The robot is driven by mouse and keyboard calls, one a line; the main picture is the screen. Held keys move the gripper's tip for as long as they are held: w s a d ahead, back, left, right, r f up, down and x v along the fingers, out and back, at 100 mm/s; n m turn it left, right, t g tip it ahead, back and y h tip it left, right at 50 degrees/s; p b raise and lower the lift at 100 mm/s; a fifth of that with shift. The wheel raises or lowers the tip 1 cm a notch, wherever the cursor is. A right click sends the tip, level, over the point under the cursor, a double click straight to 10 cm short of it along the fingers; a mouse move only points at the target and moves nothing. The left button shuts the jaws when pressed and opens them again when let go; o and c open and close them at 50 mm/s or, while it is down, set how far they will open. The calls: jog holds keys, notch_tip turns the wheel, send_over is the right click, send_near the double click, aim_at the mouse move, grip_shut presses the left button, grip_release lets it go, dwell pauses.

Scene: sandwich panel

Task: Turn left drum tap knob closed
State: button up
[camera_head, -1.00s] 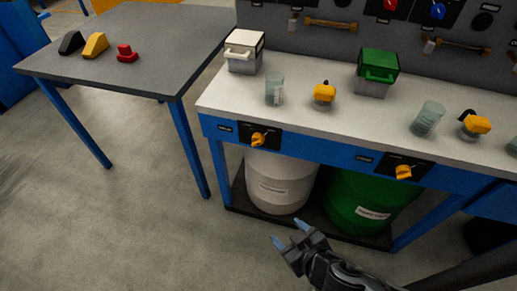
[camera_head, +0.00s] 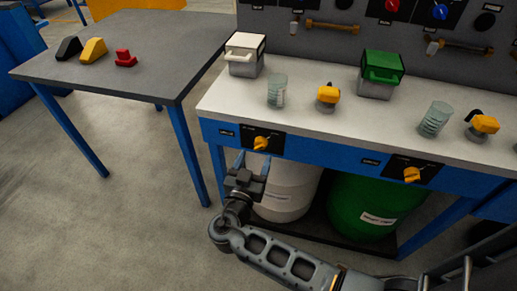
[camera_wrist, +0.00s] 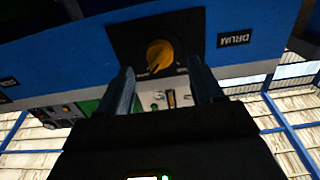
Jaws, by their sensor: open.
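The left drum tap knob (camera_head: 261,143) is an orange-yellow knob on a black plate (camera_head: 274,144) on the blue front rail of the bench. It also shows in the wrist view (camera_wrist: 160,55), just beyond and between my fingertips. My gripper (camera_head: 253,161) is open and empty, just below and slightly left of the knob, fingers pointing at the plate. In the wrist view my gripper (camera_wrist: 163,82) has one finger on each side below the knob, apart from it as far as I can tell. The white drum (camera_head: 288,190) stands under the bench, partly hidden by my arm.
A second orange knob (camera_head: 412,175) is farther right above the green drum (camera_head: 365,205). The white bench top (camera_head: 350,120) holds boxes, beakers and yellow taps. A grey table (camera_head: 140,60) stands left, its blue leg (camera_head: 190,150) near my gripper. The floor in front is clear.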

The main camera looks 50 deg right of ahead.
aim_at(259, 149)
jog(key=shift+x, duration=2.3)
jog(key=c, duration=1)
